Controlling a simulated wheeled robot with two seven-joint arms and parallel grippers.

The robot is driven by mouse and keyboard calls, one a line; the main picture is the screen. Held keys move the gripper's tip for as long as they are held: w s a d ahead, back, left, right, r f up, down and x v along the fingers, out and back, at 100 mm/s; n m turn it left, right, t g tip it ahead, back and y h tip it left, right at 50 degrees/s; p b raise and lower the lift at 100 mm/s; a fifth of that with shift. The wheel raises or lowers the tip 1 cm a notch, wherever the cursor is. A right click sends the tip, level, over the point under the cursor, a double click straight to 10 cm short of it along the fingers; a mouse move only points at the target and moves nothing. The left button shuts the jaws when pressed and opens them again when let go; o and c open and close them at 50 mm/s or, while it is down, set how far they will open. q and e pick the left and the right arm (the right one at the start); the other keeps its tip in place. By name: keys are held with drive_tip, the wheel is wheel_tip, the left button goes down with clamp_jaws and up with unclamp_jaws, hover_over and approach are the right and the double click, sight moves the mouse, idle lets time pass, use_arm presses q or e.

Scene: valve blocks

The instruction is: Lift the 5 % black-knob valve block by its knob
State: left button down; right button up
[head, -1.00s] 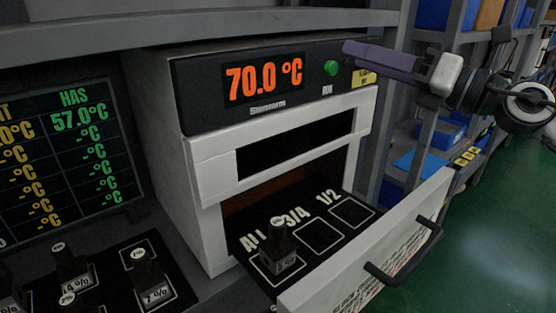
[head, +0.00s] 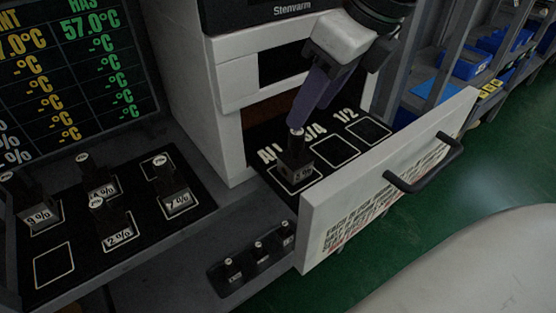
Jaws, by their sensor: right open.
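A black valve block (head: 298,170) stands upright in the outlined square marked ALL, at the left of the open drawer. Its label seems to read 5 %, but it is small and dark. Its black knob with a pale top (head: 297,132) points up. My right gripper (head: 305,118) reaches down from the upper right with its purple fingers, the tips right at the knob's top. It is open, though from this angle the fingers overlap and the gap between them is hidden. My left gripper is not in view.
The drawer's white front (head: 390,180) with its black handle (head: 425,165) stands at the right. The squares marked 3/4 and 1/2 are empty. Several other valve blocks stand on a black mat (head: 75,275) at the left. Small knobbed pieces (head: 258,252) sit below the drawer.

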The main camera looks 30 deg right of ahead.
sight(300, 132)
drive_tip(key=x, duration=0.4)
drive_tip(key=shift+f, duration=0.15)
drive_tip(key=x, duration=0.2)
drive_tip(key=d+x, duration=0.1)
drive_tip(key=x, duration=0.1)
drive_tip(key=shift+p, duration=0.3)
drive_tip(key=shift+w+a+f, duration=0.15)
drive_tip(key=shift+w+f, duration=0.1)
drive_tip(key=shift+f, duration=0.3)
clamp_jaws()
